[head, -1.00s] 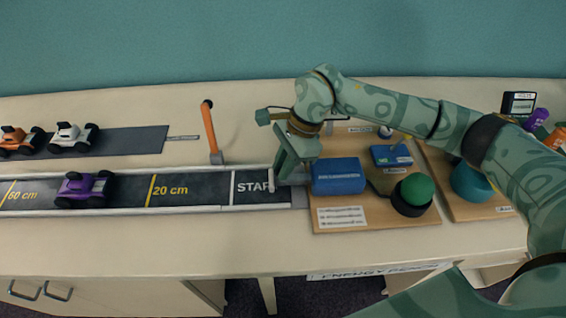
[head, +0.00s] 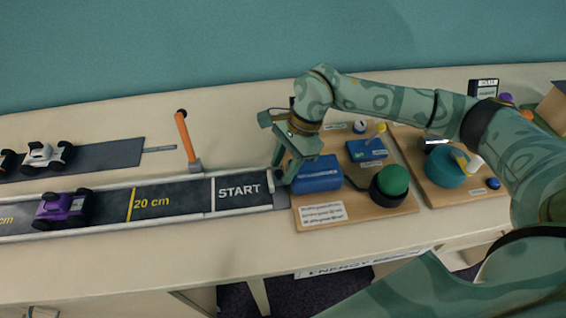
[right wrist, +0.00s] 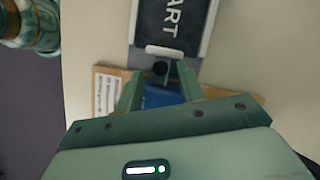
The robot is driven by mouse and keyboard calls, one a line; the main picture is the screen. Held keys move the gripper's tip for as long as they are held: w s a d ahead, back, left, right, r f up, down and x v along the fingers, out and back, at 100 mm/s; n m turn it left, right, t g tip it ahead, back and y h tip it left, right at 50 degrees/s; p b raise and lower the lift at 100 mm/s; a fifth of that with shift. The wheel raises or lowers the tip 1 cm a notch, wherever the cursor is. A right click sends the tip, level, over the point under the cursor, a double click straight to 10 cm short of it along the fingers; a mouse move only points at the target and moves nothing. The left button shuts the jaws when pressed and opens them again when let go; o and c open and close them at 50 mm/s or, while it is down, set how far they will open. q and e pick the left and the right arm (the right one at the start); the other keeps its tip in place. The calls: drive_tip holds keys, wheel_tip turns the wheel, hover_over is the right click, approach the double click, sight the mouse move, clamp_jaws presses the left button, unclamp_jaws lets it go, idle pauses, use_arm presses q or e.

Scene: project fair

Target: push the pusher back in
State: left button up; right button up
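The pusher (head: 271,181) is a small pale plate at the START end of the track, in front of a blue launcher box (head: 316,174). In the right wrist view the pusher (right wrist: 165,53) lies across the track end, with a dark round part just behind it. The blue box (right wrist: 160,97) shows partly there, between my fingers. My right gripper (head: 279,170) is beside the pusher, between it and the box. In the right wrist view my right gripper (right wrist: 158,80) has its fingers apart, with nothing clearly held. Contact with the pusher cannot be told. My left gripper is not in view.
A purple car (head: 60,208) stands on the track (head: 170,198), left of the 20 cm line. An orange lever (head: 186,137) stands behind the track. A green button (head: 390,180) sits on the wooden board, right of the box. The table front is clear.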

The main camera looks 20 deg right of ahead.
drive_tip(key=p+v, duration=0.2)
drive_tip(key=v, duration=1.4)
drive_tip(key=shift+d+r, duration=0.1)
